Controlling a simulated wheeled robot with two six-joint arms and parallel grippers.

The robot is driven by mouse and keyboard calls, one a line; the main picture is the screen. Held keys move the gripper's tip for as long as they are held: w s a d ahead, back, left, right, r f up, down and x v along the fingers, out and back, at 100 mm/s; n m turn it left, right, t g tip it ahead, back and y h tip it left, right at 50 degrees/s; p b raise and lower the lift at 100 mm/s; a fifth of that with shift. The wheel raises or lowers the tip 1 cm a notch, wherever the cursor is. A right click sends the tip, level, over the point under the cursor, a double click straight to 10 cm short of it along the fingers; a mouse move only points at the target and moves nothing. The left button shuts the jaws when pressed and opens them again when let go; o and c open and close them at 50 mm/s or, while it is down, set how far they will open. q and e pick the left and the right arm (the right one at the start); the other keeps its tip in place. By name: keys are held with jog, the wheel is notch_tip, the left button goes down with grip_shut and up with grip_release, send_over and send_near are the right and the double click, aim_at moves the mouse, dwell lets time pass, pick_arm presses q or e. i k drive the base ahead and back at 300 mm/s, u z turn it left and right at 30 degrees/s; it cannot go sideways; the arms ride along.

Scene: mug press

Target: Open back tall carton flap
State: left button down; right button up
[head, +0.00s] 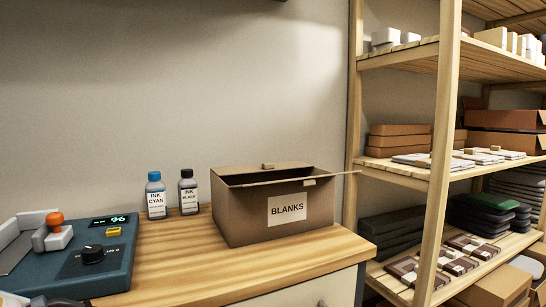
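A brown cardboard carton (240,215) with a white BLANKS label (287,209) stands on the wooden counter. A cardboard panel at the back of its top (245,174) has a small tab (268,166) on it. A narrow dark gap shows in front of this panel; I cannot tell how far the panel is folded over. Another small tab (309,182) shows at the front top edge. A thin flap (343,172) sticks out to the right. The carton's inside is mostly hidden.
A cyan ink bottle (156,198) and a black ink bottle (188,195) stand left of the carton. A teal press (105,265) with a dial is at the left. Wooden shelving (447,130) with boxes rises close on the right. The counter (220,272) in front is clear.

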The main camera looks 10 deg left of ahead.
aim_at(233, 169)
jog(key=z, duration=0.95)
jog(key=k, duration=0.7)
jog(key=u, duration=0.95)
jog(key=i, duration=0.5)
jog(key=u, duration=0.05)
